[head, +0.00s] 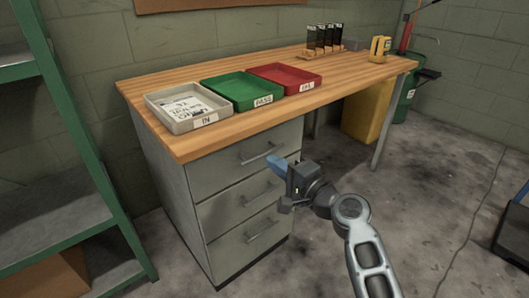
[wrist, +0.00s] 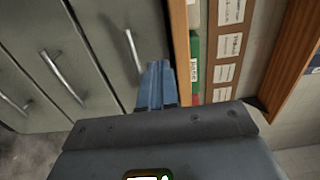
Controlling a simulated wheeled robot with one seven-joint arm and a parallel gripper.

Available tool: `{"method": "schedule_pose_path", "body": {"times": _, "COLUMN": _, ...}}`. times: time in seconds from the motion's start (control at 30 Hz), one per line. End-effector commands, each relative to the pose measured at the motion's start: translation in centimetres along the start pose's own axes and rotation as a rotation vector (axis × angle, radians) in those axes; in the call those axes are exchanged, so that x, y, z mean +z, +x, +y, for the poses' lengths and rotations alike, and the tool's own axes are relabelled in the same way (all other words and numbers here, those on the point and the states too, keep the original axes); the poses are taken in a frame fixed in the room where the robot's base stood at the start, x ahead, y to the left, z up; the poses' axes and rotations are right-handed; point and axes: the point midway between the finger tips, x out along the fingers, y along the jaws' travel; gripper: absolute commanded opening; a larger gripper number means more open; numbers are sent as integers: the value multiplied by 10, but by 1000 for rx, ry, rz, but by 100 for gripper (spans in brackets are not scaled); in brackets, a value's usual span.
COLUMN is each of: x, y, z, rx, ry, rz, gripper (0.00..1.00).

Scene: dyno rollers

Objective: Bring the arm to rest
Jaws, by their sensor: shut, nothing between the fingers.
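My gripper (head: 273,163) is in the head view, in front of the drawer unit and below the worktop's front edge. Its blue fingers are together with nothing between them. In the wrist view the blue fingers (wrist: 155,84) point toward the drawer fronts and the wooden edge. My arm reaches in from the lower right of the head view and is bent at the wrist. The gap between the fingertips and the drawer fronts is hard to judge.
A wooden workbench (head: 215,141) carries a grey IN tray (head: 178,125), a green PASS tray (head: 265,102) and a red tray (head: 310,88). Grey drawers (head: 235,200) with bar handles stand below. A green shelf rack (head: 75,120) is at left. Open floor lies at right.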

Motion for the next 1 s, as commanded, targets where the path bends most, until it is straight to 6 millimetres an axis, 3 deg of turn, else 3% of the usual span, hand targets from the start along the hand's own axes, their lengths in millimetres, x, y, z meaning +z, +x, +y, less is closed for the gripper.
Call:
{"method": "schedule_pose_path", "body": {"times": 0.1, "x": -1, "y": -18, "z": 0, "rx": 0, "ry": 1, "rz": 2, "gripper": 0}}
{"method": "schedule_pose_path", "body": {"times": 0.27, "x": 0, "y": -29, "z": 1, "rx": 2, "ry": 0, "rz": 2, "gripper": 0}}
{"method": "schedule_pose_path", "body": {"times": 0.37, "x": 2, "y": -40, "z": 12, "rx": 17, "ry": -12, "rz": 20, "gripper": 0}}
{"method": "schedule_pose_path", "body": {"times": 0.47, "x": 7, "y": -63, "z": 38, "rx": 57, "ry": -48, "rz": 65, "gripper": 0}}
{"method": "schedule_pose_path", "body": {"times": 0.7, "x": 30, "y": -155, "z": 111, "rx": 204, "ry": -212, "rz": 220, "gripper": 0}}
{"method": "schedule_pose_path", "body": {"times": 0.83, "x": 46, "y": -209, "z": 136, "rx": 285, "ry": -315, "rz": 293, "gripper": 0}}
{"method": "schedule_pose_path", "body": {"times": 1.0, "x": 71, "y": -281, "z": 153, "rx": 391, "ry": -461, "rz": 370, "gripper": 0}}
